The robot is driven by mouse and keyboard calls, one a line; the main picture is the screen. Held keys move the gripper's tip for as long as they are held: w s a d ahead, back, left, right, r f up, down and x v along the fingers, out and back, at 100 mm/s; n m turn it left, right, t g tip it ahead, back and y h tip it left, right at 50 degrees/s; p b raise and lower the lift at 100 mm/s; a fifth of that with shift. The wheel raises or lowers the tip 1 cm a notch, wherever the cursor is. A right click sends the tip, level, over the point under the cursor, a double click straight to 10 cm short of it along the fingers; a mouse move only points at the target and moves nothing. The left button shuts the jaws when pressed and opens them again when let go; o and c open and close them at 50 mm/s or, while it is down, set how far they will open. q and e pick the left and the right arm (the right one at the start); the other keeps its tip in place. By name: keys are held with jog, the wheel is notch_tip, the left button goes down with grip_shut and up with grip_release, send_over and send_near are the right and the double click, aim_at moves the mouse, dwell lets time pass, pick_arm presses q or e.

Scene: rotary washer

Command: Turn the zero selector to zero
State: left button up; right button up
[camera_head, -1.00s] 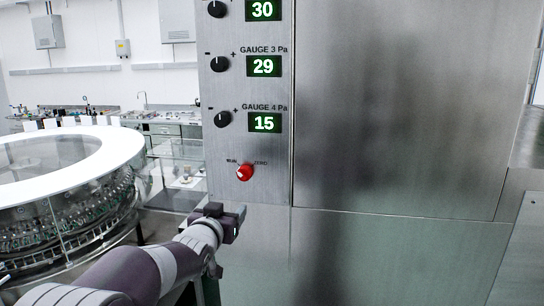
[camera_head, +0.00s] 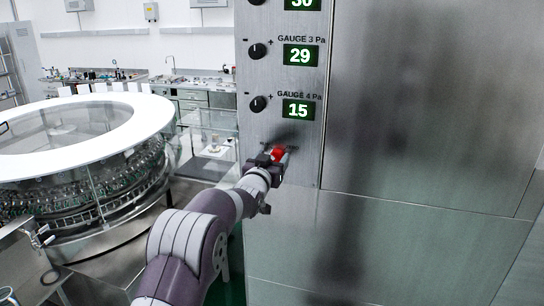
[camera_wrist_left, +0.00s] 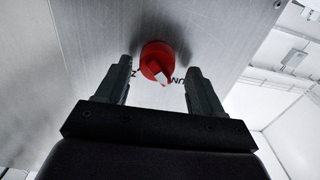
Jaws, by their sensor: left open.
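The zero selector is a red round knob (camera_head: 279,153) low on the steel panel, below the gauge 4 display. In the left wrist view the red knob (camera_wrist_left: 158,62) shows a white pointer mark, with partly covered black lettering on both sides. My left gripper (camera_head: 274,156) is at the knob in the head view and hides part of it and the lettering. In the left wrist view my left gripper (camera_wrist_left: 160,82) is open, one finger on each side of the knob. Gaps show between the fingers and the knob. My right gripper is not in view.
Above the knob are black gauge knobs (camera_head: 258,104) and green displays (camera_head: 299,110) reading 15 and 29. A round glass-sided machine (camera_head: 90,140) with a white rim stands at the left. Flat steel panels (camera_head: 430,120) fill the right side.

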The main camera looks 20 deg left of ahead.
pick_arm(q)
jog(key=shift+w+d+f, duration=0.1)
jog(key=shift+w+d, duration=0.1)
jog(key=c, duration=1)
jog(key=shift+f, duration=0.1)
